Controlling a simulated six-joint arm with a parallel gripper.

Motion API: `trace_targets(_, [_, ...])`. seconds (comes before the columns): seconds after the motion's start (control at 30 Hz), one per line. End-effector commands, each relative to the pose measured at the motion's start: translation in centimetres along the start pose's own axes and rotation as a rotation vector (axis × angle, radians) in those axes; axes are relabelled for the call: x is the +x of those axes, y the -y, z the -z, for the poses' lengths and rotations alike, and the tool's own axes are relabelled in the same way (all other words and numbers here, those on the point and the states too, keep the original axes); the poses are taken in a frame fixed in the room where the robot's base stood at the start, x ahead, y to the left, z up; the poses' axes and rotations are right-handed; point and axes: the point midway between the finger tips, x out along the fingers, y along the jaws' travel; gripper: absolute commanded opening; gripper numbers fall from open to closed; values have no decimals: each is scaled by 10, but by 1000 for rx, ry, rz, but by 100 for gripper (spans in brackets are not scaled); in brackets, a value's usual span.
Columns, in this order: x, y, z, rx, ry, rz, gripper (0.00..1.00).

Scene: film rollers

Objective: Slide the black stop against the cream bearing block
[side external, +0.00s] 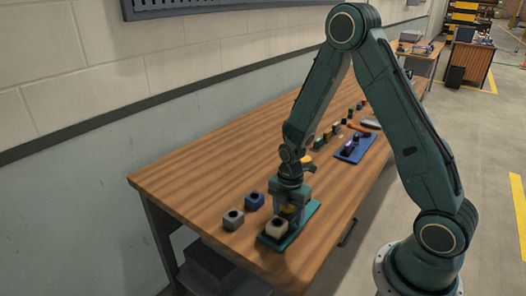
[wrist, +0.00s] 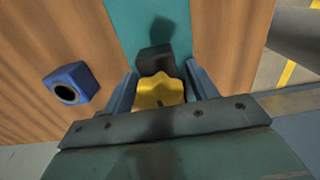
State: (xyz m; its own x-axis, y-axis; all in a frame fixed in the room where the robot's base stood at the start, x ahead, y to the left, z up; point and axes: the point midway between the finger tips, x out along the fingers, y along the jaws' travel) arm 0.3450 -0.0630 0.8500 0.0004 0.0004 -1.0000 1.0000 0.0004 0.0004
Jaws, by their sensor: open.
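The cream bearing block (side external: 277,228) sits at the near end of the teal plate (side external: 305,220) in the side view; it is not visible in the wrist view. The black stop (wrist: 155,59) is on the teal plate (wrist: 145,14) in the wrist view, just beyond a yellow lobed knob (wrist: 158,94). My gripper (side external: 291,209) is low over the plate, right behind the cream block in the side view. In the wrist view its jaws (wrist: 161,85) are open, one on each side of the yellow knob. The side view hides the stop behind my gripper.
A blue block with a hole (side external: 255,201) and a grey block (side external: 233,219) stand left of the plate. The blue one also shows in the wrist view (wrist: 72,84). Farther back are a blue tray (side external: 348,157) and several small parts. The bench's left side (side external: 190,178) is clear.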

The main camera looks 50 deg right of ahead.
Motion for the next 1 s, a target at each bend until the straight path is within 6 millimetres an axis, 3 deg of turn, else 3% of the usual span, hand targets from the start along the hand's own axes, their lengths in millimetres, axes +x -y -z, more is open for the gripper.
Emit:
trace_targets(0.37, [-32,-1,0,0,1,-4,58])
trace_targets(1.0, [-117,-1,0,-1,0,-4,58])
